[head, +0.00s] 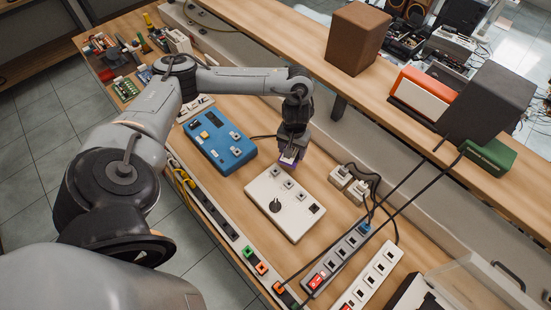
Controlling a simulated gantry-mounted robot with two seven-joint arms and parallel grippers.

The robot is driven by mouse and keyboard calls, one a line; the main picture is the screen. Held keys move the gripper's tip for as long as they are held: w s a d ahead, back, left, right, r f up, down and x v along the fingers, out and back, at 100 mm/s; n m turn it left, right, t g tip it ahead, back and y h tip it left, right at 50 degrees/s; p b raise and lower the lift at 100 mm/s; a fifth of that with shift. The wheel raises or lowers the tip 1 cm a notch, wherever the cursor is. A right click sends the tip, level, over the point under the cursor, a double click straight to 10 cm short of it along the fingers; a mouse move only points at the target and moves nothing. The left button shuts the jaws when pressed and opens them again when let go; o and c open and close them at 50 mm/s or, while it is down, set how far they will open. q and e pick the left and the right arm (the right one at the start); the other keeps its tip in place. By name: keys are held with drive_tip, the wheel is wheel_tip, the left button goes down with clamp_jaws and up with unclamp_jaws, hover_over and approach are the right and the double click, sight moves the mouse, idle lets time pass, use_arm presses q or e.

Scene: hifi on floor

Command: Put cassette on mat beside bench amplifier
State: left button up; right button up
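My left gripper (291,150) points down over the bench, just behind a white box with a black knob. A small white and purple piece (288,158), which looks like the cassette, shows between its fingertips. Whether it touches the bench I cannot tell. The white box (285,203) has a dark knob and several small square sockets on top; a blue box (218,138) of similar shape stands to its left. Which one is the bench amplifier I cannot tell for sure. I cannot pick out the mat; the gripper may hide it. My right gripper is not in view.
Power strips (338,260) with cables lie at the front right of the bench, near white plugs (348,183). A raised shelf (300,45) behind holds a brown speaker (357,38), an orange device (420,95) and a dark speaker (487,103). Tools and circuit boards crowd the far left.

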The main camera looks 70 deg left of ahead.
use_arm(q)
drive_tip(key=b, duration=0.2)
hover_over(274, 153)
wheel_tip(274, 153, down, 6)
drive_tip(key=shift+r, duration=0.2)
drive_tip(key=shift+f, duration=1.95)
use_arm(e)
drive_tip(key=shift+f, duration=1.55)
use_arm(q)
drive_tip(key=o, duration=1)
drive_tip(key=shift+f, duration=0.15)
drive_tip(key=shift+o, duration=0.2)
